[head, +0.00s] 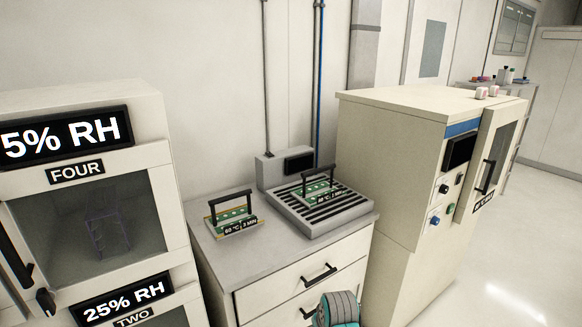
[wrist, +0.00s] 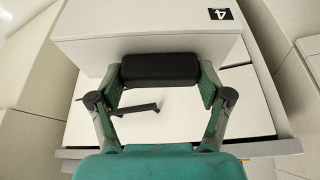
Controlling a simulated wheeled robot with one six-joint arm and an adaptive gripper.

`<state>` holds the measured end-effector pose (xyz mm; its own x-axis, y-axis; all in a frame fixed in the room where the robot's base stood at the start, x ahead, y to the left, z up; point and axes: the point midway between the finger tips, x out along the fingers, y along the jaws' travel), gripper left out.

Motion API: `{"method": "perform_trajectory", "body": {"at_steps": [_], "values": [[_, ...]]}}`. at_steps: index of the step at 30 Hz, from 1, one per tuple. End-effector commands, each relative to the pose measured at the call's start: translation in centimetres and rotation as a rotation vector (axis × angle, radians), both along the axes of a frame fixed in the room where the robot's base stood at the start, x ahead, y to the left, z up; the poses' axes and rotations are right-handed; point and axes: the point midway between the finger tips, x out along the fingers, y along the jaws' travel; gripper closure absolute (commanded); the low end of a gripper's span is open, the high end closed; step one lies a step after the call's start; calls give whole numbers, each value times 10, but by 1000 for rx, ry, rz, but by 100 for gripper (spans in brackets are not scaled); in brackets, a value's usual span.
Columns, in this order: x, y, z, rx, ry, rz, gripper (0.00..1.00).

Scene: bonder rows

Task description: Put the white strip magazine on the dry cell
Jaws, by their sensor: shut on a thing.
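My gripper (wrist: 160,70) is shut on a black bar-shaped handle (wrist: 160,69), with one finger at each end of it. A large white box-like body (wrist: 110,45) with a black "4" label (wrist: 220,14) lies right behind the handle. It looks like the white strip magazine, but I cannot tell for sure that the handle joins it. In the head view only a teal and grey part of my arm shows at the bottom edge; the gripper is out of that picture. The dry cell seems to be one of the left cabinet's compartments, marked FOUR (head: 76,171) or TWO (head: 134,317); both doors look closed.
A grey counter (head: 215,262) holds a green strip carrier (head: 233,222) and a slatted grey unit (head: 335,220) with another carrier (head: 318,188). Drawers with black handles (head: 319,274) are below. A tall beige machine (head: 390,160) stands right. Open floor (head: 510,270) lies beyond it.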

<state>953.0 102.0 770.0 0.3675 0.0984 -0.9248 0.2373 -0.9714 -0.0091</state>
Motion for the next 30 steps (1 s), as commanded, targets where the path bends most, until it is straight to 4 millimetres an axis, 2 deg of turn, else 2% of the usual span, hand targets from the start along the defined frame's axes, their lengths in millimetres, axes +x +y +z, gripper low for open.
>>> {"method": "perform_trajectory", "body": {"at_steps": [1, 6, 15, 21, 30], "values": [[-12, -11, -15, -1, 3, -21, 92], [-51, -42, -55, -4, 4, -89, 92], [-121, -85, -108, -6, 0, -193, 92], [-147, -99, -123, -9, -4, -230, 92], [-154, -102, -126, -9, -6, -241, 92]]}}
